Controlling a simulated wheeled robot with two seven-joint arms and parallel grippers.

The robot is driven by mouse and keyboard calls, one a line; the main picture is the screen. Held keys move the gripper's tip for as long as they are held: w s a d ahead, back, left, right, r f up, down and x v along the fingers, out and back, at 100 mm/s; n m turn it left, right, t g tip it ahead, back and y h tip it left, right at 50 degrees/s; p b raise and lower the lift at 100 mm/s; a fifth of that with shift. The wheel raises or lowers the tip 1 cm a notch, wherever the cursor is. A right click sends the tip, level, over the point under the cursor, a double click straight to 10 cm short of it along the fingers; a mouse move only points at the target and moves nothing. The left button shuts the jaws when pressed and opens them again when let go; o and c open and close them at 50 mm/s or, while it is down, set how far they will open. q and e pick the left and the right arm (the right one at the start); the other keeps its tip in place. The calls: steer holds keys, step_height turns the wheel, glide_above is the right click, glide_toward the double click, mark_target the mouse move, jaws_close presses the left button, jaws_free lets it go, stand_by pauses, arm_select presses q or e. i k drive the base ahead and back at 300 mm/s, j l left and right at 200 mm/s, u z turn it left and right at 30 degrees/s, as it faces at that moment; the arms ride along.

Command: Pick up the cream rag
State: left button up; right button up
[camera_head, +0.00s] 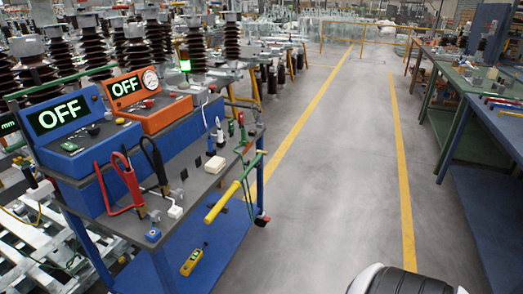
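A small cream, block-like piece (215,164) lies on the grey top of the blue cart (190,184), near the middle right. It may be the folded cream rag, but it is too small to be sure. Nothing is touching it from above. Neither my left nor my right gripper shows in the head view.
On the cart stand a blue box (72,147) and an orange box (155,117), both reading OFF. Red and black clamp leads (128,182) stand at the front. A yellow-green rod (222,202) juts past the cart's right edge. The grey aisle floor (335,185) is clear.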

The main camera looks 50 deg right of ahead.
mark_target(216, 165)
steer(key=z, duration=1.25)
steer(key=i+l+u, duration=0.1)
steer(key=u, duration=1.5)
steer(key=l+u, duration=0.25)
steer(key=l, duration=0.45)
steer(key=l+u, duration=0.2)
steer(key=l, duration=0.45)
steer(key=k+l+u, duration=0.25)
steer(key=l, duration=0.4)
steer(key=i, duration=0.05)
